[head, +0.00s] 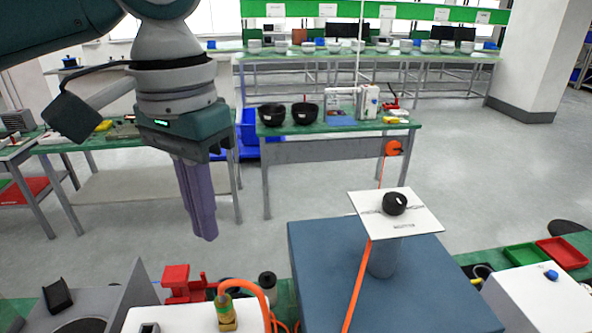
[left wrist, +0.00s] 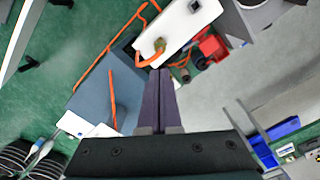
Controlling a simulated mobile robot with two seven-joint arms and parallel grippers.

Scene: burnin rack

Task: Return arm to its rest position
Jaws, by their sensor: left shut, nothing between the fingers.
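My left gripper (head: 204,236) hangs in the air at the left of the head view, with its purple fingers pointing down and pressed together. It holds nothing. In the left wrist view the shut fingers (left wrist: 158,72) point up the picture, over the area of a white box (left wrist: 180,27) and an orange hose. My left arm comes in from the top left corner. My right gripper does not show in either view.
Below stand a blue-grey block (head: 320,270), a white plate (head: 412,225) with a black round part (head: 395,203), a brass fitting (head: 226,312) with an orange hose, and a red part (head: 178,281). Behind is a green-topped table (head: 340,130). Grey floor (head: 300,190) lies between.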

